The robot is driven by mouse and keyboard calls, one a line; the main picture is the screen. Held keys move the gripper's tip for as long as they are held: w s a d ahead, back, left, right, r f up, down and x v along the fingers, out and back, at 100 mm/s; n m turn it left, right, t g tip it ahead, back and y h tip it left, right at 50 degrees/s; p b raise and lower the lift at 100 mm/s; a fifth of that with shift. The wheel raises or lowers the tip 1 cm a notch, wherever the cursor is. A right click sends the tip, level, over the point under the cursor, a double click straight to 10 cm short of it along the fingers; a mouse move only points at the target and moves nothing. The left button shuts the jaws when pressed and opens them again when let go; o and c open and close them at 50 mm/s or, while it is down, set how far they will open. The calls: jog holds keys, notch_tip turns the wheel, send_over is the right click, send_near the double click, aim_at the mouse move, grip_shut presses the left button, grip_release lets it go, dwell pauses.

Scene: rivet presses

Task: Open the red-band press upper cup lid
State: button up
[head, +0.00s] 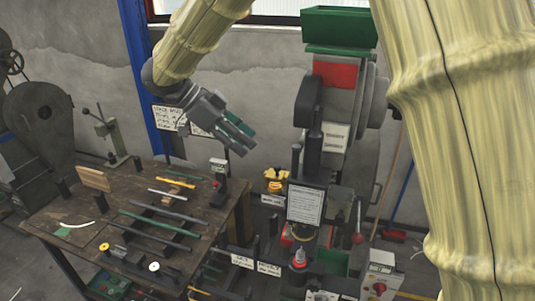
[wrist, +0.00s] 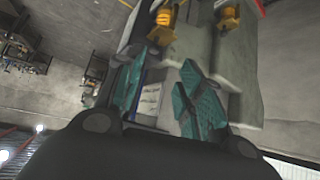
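The red-band press (head: 338,105) stands right of centre in the head view, with a red band (head: 335,73) high on its body. A dark green open-topped box (head: 340,26) sits above the band, over a thin green plate (head: 340,50). I cannot tell which part is the upper cup lid. My gripper (head: 241,141) hangs in the air left of the press, pointing down and right, apart from it. Its two green-padded fingers are spread and hold nothing. In the wrist view my gripper (wrist: 160,95) is also open, with grey machine surfaces beyond it.
A wooden workbench (head: 60,215) with bars and small tools stands at the left. A blue post (head: 146,75) rises behind it. A control box (head: 379,278) with a red button stands low in front of the press. Yellow-orange parts (wrist: 163,25) show in the wrist view.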

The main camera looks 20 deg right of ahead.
aim_at(276, 165)
jog(key=p+x, duration=0.1)
jog(key=x, duration=0.2)
jog(key=p+x, duration=0.1)
jog(key=x, duration=0.2)
jog(key=p+x, duration=0.2)
jog(key=x, duration=0.1)
jog(key=shift+s+d+r, duration=0.2)
jog(key=shift+s, duration=0.15)
jog(key=shift+s+d+f, duration=0.2)
jog(key=shift+s+d, duration=0.1)
jog(key=shift+s, duration=0.15)
jog(key=shift+w+d+f, duration=0.1)
jog(key=shift+w+f, duration=0.15)
jog(key=shift+f, duration=0.05)
jog(key=shift+s, duration=0.15)
grip_shut()
